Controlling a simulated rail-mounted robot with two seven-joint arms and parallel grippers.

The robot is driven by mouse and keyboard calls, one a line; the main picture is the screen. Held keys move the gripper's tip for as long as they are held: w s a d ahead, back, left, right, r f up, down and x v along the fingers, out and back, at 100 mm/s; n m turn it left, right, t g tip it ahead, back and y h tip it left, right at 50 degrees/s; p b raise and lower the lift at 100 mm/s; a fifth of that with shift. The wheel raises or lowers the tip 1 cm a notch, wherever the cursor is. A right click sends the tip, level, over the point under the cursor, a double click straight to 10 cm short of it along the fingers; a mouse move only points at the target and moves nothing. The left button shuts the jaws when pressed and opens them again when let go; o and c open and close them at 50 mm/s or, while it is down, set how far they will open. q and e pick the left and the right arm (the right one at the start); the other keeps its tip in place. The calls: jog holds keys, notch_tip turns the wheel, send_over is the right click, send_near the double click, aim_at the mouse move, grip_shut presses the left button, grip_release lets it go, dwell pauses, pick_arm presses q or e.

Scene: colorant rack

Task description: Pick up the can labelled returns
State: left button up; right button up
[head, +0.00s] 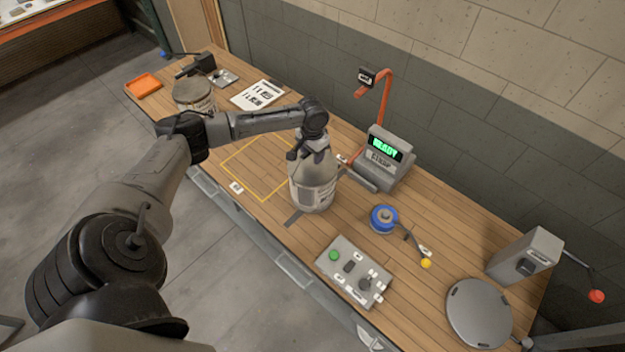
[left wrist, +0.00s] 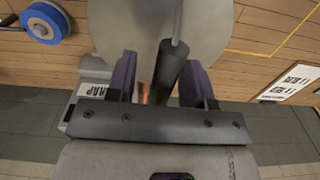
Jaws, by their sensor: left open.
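A large pale metal can (head: 314,187) stands on the wooden bench near the middle in the head view. Its label is too small to read. My left gripper (head: 308,153) is at the top of this can, with the arm coming in from the left. In the left wrist view, the left gripper (left wrist: 160,82) is open, with a dark handle grip (left wrist: 169,70) on a thin wire between its fingers. The can's pale round top (left wrist: 120,25) lies beyond. A second can (head: 195,95) stands at the far left; its label is also unreadable. My right gripper is not in view.
A grey scale with a green display (head: 384,150) stands close to the right of the can. A yellow-outlined area (head: 245,190) lies to its left. A button box (head: 353,272), a blue reel (head: 383,219) and a round grey lid (head: 479,313) are toward the right.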

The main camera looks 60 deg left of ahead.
pick_arm(q)
jog(key=shift+f, duration=0.45)
jog(key=shift+f+p, duration=0.2)
jog(key=shift+p, duration=0.2)
dwell(0.6)
jog(key=shift+c, duration=0.4)
grip_shut()
